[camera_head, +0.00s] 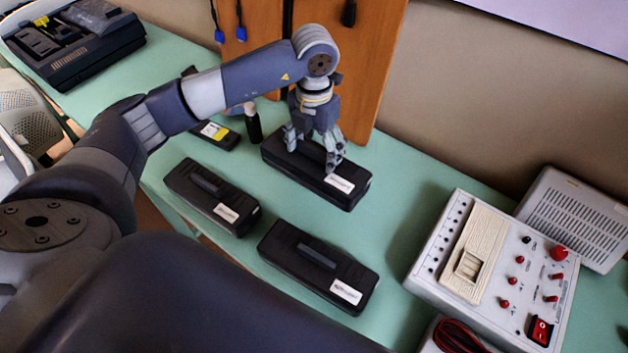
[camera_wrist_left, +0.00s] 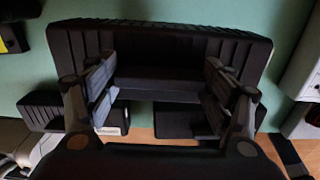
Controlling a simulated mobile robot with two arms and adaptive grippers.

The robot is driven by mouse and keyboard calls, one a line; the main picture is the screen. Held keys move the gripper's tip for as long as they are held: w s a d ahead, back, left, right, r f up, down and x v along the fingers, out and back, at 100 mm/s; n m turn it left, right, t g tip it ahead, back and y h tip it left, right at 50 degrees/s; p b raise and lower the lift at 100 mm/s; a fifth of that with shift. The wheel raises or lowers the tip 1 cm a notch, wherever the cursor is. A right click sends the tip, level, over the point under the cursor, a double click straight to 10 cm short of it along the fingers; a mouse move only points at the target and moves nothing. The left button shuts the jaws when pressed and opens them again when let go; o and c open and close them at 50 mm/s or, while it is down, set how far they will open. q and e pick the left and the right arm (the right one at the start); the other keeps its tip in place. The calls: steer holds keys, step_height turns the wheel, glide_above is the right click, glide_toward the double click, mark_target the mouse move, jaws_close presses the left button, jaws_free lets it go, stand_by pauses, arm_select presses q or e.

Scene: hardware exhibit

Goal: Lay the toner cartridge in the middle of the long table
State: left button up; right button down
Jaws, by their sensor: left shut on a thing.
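A black, box-shaped toner cartridge (camera_head: 350,192) with a white label is at the back of the long green table (camera_head: 390,230). My left gripper (camera_head: 312,155) comes down on it from above and is shut on it. In the left wrist view the cartridge (camera_wrist_left: 160,45) fills the upper middle, its ribbed body between and beyond the fingers of the left gripper (camera_wrist_left: 160,95). I cannot tell whether it touches the table or hangs just above. Two similar black cartridges lie nearer, one at the left (camera_head: 212,196) and one at the front (camera_head: 318,265). My right gripper is not in view.
A white control box (camera_head: 500,270) with red knobs and a grey vented box (camera_head: 578,215) stand at the right. A small bottle (camera_head: 252,124) and a black device (camera_head: 216,135) are at the left. Wooden panels rise behind. Green table shows bare right of the cartridges.

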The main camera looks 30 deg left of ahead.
mark_target(314, 158)
arm_select(q)
step_height(314, 158, down, 4)
steer(key=shift+r+p, duration=0.1)
steer(key=shift+p, duration=0.35)
steer(key=shift+f+p, duration=0.5)
steer(key=shift+f, duration=1.8)
steer(key=o, duration=2.1)
steer(key=shift+s, duration=0.1)
steer(key=shift+r, duration=0.1)
